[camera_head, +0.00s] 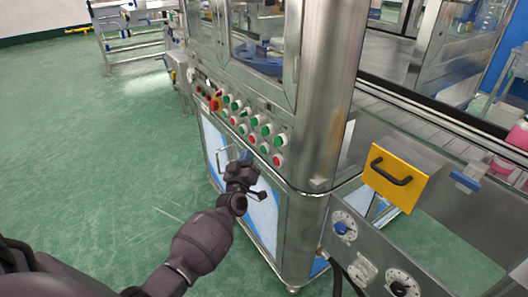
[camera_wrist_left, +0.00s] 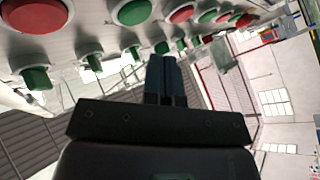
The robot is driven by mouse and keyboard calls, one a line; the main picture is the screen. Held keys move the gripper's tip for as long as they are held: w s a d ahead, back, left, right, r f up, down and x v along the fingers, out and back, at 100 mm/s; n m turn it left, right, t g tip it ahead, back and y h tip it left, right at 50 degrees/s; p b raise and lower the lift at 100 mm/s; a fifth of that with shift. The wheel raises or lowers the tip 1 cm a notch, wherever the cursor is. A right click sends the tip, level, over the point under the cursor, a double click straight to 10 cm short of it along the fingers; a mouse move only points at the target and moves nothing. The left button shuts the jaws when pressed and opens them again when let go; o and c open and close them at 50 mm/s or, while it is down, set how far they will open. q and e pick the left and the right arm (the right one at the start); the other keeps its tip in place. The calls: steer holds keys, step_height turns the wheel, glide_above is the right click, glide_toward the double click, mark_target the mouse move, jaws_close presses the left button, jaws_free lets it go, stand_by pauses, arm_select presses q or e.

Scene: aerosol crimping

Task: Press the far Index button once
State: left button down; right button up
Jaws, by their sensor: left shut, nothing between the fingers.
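The button panel (camera_head: 236,112) is on the sloped metal front of the machine, with rows of red, green and other buttons. I cannot read any labels, so I cannot tell which button is the far Index one. My left gripper (camera_head: 246,168) is in front of the cabinet door, just below the panel. In the left wrist view its fingers (camera_wrist_left: 165,78) are shut with nothing between them and point along the row of buttons. A large red button (camera_wrist_left: 36,14) and a green button (camera_wrist_left: 132,12) are near the top of that view. My right gripper is not in view.
A rounded steel corner post (camera_head: 318,110) stands right of the panel. A yellow plate with a black handle (camera_head: 396,178) and a side panel with round dials (camera_head: 345,228) are farther right. Open green floor (camera_head: 100,140) lies to the left.

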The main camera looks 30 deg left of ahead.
mark_target(264, 150)
arm_select(q)
steer(key=shift+w+d+r, duration=0.1)
steer(key=shift+w+d, duration=0.25)
steer(key=shift+w, duration=0.5)
stand_by(0.7)
stand_by(0.7)
steer(key=shift+w+d, duration=0.15)
steer(key=shift+w, duration=0.2)
stand_by(0.3)
